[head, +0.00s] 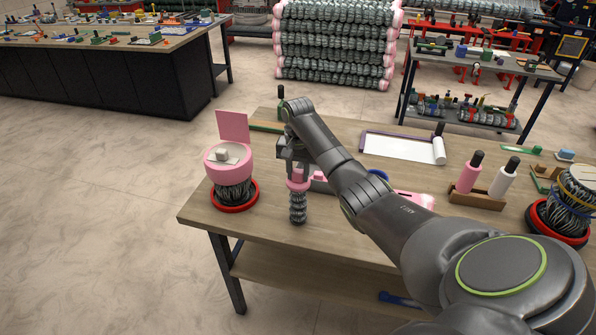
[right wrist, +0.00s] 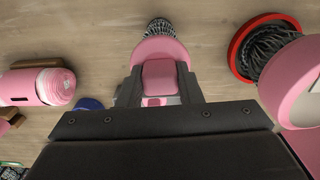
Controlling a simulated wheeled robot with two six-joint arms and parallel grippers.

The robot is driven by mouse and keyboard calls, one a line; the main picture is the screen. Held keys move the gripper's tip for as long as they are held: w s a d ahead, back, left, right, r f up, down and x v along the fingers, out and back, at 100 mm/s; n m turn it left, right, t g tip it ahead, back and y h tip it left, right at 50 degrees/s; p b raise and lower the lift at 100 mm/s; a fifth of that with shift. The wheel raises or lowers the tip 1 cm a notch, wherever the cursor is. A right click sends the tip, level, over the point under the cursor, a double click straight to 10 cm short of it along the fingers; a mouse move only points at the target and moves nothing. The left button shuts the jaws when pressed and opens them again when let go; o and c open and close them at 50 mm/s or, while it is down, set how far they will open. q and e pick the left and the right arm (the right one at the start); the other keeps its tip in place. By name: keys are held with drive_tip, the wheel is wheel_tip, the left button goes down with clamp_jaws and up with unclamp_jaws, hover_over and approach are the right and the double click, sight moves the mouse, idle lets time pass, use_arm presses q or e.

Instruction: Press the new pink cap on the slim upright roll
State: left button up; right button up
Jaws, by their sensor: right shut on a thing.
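The slim upright roll (head: 297,208) of grey wire mesh stands near the table's front edge in the head view. In the right wrist view its mesh (right wrist: 159,26) shows just beyond the pink cap (right wrist: 160,48). My right gripper (head: 297,176) points down over the roll and is shut on the pink cap (head: 297,185), by a pink block on it. The cap sits in line with the roll's top end. I cannot tell whether it is fully seated. My left gripper is not in view.
A thick roll with a pink top (head: 228,165) stands left in a red ring (head: 238,207), close to the gripper. A pink roll (right wrist: 45,87) lies on the table. Behind are a white sheet (head: 398,146) and a wooden holder (head: 475,200) with bottles. Bare table lies in front.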

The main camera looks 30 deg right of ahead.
drive_tip(key=o, duration=1)
drive_tip(key=shift+o, duration=0.2)
drive_tip(key=shift+r, duration=0.15)
